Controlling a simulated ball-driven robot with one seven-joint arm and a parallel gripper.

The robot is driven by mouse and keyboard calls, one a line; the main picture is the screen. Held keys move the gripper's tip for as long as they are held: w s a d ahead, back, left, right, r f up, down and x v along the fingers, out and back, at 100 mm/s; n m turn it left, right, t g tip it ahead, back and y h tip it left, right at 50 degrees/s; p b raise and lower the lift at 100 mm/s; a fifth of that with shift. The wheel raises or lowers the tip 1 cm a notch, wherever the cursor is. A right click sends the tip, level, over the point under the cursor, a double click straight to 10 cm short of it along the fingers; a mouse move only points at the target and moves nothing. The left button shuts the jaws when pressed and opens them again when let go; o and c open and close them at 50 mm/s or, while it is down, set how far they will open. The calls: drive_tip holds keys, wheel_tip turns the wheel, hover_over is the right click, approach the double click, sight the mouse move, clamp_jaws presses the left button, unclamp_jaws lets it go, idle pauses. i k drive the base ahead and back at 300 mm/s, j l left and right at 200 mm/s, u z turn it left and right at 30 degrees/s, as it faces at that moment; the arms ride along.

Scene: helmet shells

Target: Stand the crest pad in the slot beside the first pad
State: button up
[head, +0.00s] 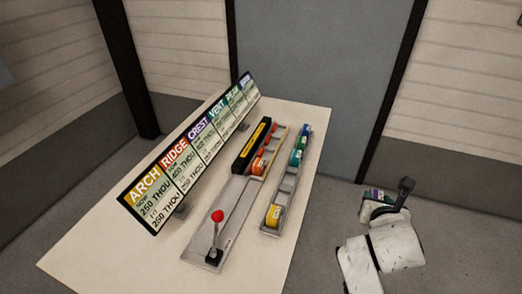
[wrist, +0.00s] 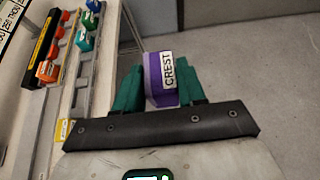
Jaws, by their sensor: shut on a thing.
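My gripper (wrist: 159,84) is shut on the purple crest pad (wrist: 153,72). The pad sits between the two green fingers, its white CREST label facing the wrist camera. In the head view my gripper (head: 378,198) is off the table's right side, above the floor, and the pad shows only as a small dark patch there. The slotted tray (head: 286,185) on the table holds blue and green pads at its far end and a yellow pad (head: 273,215) at its near end, with empty slots between. Orange pads (head: 259,164) stand in the fixture to its left. I cannot tell which is the first pad.
A grey fixture (head: 234,215) carries a red-knobbed lever (head: 217,216) and a black box with a yellow stripe (head: 252,145). A long sign board (head: 190,150) leans along the table's left. The table (head: 115,255) is bare at its near end. Floor is clear around my gripper.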

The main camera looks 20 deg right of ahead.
sight(266, 158)
drive_tip(key=i, duration=1.15)
